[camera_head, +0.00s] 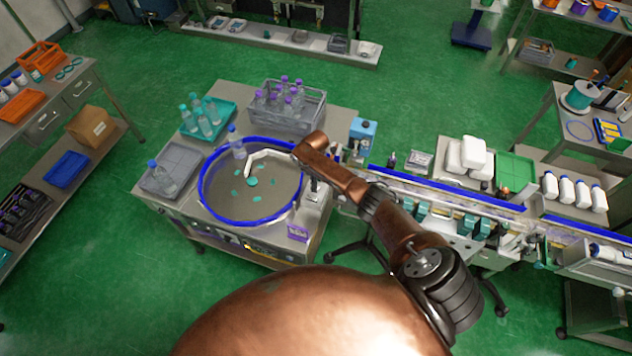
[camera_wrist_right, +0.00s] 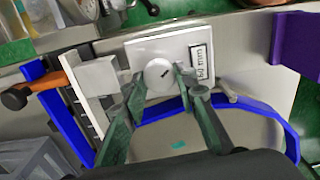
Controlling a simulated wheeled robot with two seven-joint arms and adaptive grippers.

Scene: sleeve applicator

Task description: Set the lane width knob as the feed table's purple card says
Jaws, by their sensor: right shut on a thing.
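In the right wrist view, a round white knob (camera_wrist_right: 158,74) with a short dark mark sits on a white plate (camera_wrist_right: 187,40). A sideways label (camera_wrist_right: 201,61) beside it appears to read 60 mm. My right gripper (camera_wrist_right: 160,84) has its fingers on either side of the knob and is shut on it. In the head view, my copper-coloured right arm hides the knob and the fingertips. The purple card (camera_head: 298,232) stands at the front right of the feed table (camera_head: 335,118); its writing is too small to read. My left gripper is not in view.
A conveyor (camera_head: 450,192) runs right. In the wrist view, an orange bar with a black knob (camera_wrist_right: 15,99) is at left.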

